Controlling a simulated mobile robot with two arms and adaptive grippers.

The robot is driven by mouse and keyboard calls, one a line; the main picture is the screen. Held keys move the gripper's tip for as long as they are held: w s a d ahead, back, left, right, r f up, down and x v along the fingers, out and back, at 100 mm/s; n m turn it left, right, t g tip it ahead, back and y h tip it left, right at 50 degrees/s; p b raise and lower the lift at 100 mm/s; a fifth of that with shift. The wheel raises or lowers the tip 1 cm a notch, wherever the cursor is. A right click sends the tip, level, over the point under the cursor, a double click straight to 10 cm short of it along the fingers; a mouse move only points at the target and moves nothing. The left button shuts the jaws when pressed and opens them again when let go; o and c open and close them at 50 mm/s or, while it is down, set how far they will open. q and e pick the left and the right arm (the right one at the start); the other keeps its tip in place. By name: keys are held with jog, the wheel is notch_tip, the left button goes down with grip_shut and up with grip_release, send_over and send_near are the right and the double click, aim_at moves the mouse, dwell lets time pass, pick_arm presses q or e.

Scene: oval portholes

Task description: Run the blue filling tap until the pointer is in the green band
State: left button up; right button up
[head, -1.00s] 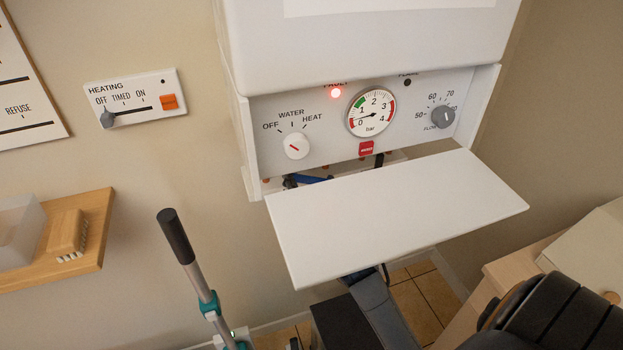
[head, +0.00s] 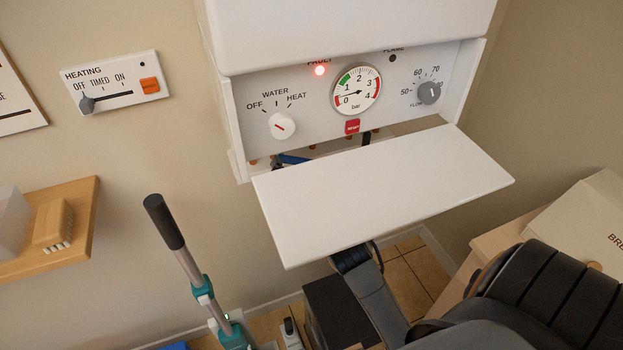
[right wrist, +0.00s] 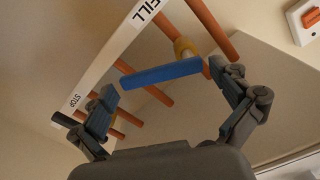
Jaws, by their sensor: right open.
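The blue filling tap (right wrist: 160,74) is a flat blue lever beside a brass fitting on an orange pipe in the right wrist view. My right gripper (right wrist: 165,88) is open, its blue-padded fingers on either side of the lever; I cannot tell whether they touch it. My left gripper is not in view.
The red fault lamp (head: 319,70) is lit above the water knob (head: 282,126). A black-handled pole (head: 164,222) stands at lower left.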

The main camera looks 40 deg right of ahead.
jog(key=v, duration=1)
dwell(7.0)
